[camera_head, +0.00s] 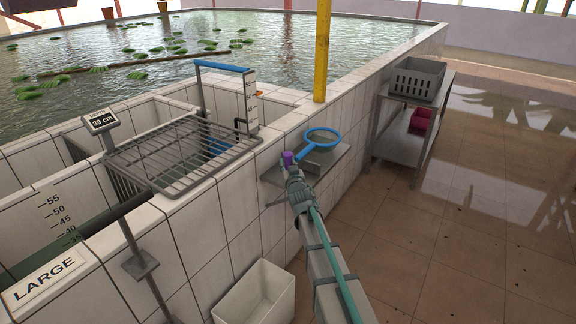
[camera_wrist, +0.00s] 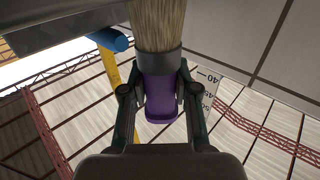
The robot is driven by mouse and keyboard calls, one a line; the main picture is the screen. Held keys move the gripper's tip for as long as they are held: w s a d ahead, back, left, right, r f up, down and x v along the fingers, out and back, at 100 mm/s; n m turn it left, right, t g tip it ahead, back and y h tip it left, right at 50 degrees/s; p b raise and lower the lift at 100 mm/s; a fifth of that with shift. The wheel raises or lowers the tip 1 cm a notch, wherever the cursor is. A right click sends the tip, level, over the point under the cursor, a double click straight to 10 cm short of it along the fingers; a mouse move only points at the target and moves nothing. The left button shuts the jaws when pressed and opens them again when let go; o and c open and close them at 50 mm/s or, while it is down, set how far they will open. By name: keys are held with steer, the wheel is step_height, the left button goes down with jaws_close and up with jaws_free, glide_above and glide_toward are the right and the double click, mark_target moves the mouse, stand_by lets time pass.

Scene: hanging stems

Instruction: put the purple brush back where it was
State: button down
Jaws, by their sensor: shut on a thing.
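The purple brush (camera_wrist: 160,98) is between the two fingers of my gripper (camera_wrist: 158,95) in the wrist view. Its purple handle is in the grip, and its dark collar and tan bristles extend to the top edge. In the head view the purple end of the brush (camera_head: 288,158) shows at the tip of my gripper (camera_head: 292,170), in front of the small grey wall shelf (camera_head: 333,160). The bristles are hidden there. I cannot tell from these views whether the brush touches the shelf.
A blue hoop net (camera_head: 322,131) lies on the wall shelf, right beside the brush. A yellow post (camera_head: 322,50) rises behind it. A metal grate (camera_head: 180,152) covers a basin at left. A white bin (camera_head: 255,292) stands below. A grey crate (camera_head: 417,79) sits on a bench at right.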

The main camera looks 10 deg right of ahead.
steer(key=c, duration=0.9)
jaws_free()
steer(key=shift+f, duration=0.1)
steer(key=shift+r, duration=0.2)
steer(key=s, duration=1.2)
steer(key=s+d+f+g+h, duration=0.1)
steer(key=s+f+g, duration=0.25)
steer(key=f, duration=0.75)
steer(key=s+d+f+g, duration=0.1)
steer(key=s+f+g, duration=0.25)
steer(key=f, duration=0.75)
steer(key=s+f+g, duration=0.6)
steer(key=s+f, duration=0.9)
steer(key=f, duration=0.1)
steer(key=s+f+g, duration=0.3)
steer(key=s+g, duration=0.1)
steer(key=s, duration=0.8)
steer(key=s+a+f+g, duration=0.1)
steer(key=s+f+g, duration=0.3)
steer(key=s, duration=0.8)
steer(key=s+a+f+g, duration=0.1)
steer(key=s+f+g, duration=0.2)
steer(key=s, duration=1)
steer(key=shift+f+g+y, duration=0.3)
steer(key=shift+f+g, duration=0.05)
steer(key=shift+g, duration=0.05)
